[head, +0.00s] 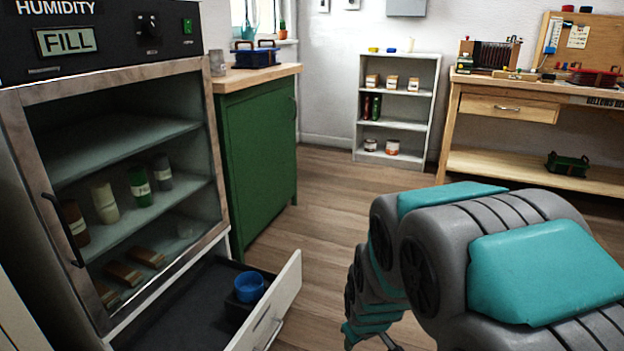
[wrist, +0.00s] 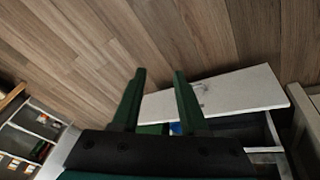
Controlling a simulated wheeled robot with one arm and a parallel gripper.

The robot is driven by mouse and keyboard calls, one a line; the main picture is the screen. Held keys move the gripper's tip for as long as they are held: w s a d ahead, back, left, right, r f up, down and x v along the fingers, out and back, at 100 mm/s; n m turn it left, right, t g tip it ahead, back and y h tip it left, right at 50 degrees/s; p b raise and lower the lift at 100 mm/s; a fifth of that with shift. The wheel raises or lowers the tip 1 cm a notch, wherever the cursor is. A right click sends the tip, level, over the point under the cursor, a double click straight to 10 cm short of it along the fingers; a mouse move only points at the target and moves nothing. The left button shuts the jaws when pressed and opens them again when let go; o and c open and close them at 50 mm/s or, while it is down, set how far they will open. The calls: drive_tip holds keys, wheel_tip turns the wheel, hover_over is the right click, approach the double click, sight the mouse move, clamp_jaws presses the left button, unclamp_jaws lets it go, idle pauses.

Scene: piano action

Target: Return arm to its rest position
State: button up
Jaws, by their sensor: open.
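My arm, grey with teal panels, fills the lower right of the head view. My gripper (wrist: 156,90) shows in the wrist view with two dark green fingers set apart and nothing between them. Beyond the fingers are the wood floor and the white front of an open drawer (wrist: 225,92). In the head view my gripper's fingers are mostly cut off at the bottom edge. The open drawer (head: 290,285) sticks out below the humidity cabinet (head: 110,75) and holds a blue cup (head: 249,287).
The cabinet's shelves hold several jars (head: 104,202) and brown blocks. A green cupboard (head: 258,160) stands beside it. A white shelf unit (head: 432,95) and a wooden workbench (head: 455,125) stand at the back. The wood floor (head: 325,195) between them is clear.

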drive_tip(key=s+d+r+m+g, duration=0.1)
drive_tip(key=s+r, duration=0.3)
drive_tip(key=s, duration=0.5)
drive_tip(key=s+d+r+m+g+p, duration=0.1)
drive_tip(key=s+d+r+m+g, duration=0.1)
drive_tip(key=s+r, duration=0.3)
drive_tip(key=s+d+r+m+g+p, duration=0.1)
drive_tip(key=s+r, duration=0.4)
drive_tip(key=s, duration=0.8)
drive_tip(key=shift+s+d+m+g, duration=0.15)
drive_tip(key=shift+d+m+g, duration=0.4)
drive_tip(key=shift+m+g, duration=0.45)
